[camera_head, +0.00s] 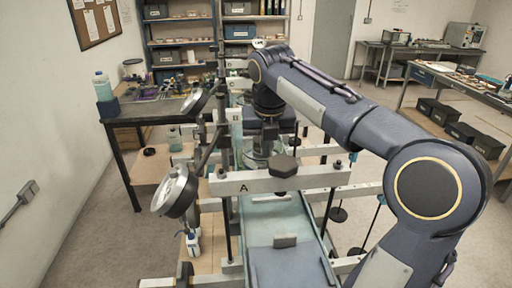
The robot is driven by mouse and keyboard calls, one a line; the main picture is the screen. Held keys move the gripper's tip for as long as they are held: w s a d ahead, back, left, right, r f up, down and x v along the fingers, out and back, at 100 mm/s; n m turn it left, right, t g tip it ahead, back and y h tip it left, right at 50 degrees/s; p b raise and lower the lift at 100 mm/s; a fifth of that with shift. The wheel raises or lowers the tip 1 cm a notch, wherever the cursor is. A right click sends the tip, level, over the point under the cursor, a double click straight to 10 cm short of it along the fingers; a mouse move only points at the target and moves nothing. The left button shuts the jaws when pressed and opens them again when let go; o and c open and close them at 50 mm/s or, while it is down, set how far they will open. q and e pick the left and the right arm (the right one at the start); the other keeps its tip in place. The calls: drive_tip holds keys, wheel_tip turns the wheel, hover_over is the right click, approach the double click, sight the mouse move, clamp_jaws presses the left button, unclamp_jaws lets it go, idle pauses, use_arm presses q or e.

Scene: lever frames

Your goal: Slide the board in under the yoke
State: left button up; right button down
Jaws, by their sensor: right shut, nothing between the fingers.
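A flat blue-grey board (290,268) lies at the bottom middle, on a pale teal bed (272,216), with a small grey block (285,241) upright at its far edge. The near part of the board runs out of the picture. A pale crossbar yoke (310,178) marked A, with a dark hexagonal knob, spans the bed beyond the board. The board's visible far edge is on the near side of this yoke. My right gripper (264,148) is shut and empty, pointing down beyond yoke A, near a second frame marked B (236,116). Its fingertips are partly hidden. My left gripper is out of view.
A round dial (176,190) on a lever stands left of the yoke, with upright rods around it. A dark table (150,112) with a bottle (103,86) is at the left. Shelves (190,30) are behind. Hanging weights and rails lie right of the bed.

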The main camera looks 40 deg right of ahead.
sight(264, 165)
drive_tip(key=x, duration=0.7)
drive_tip(key=shift+d+f+p, duration=0.1)
drive_tip(key=shift+f+p, duration=0.2)
drive_tip(key=shift+p, duration=0.05)
drive_tip(key=shift+w, duration=0.15)
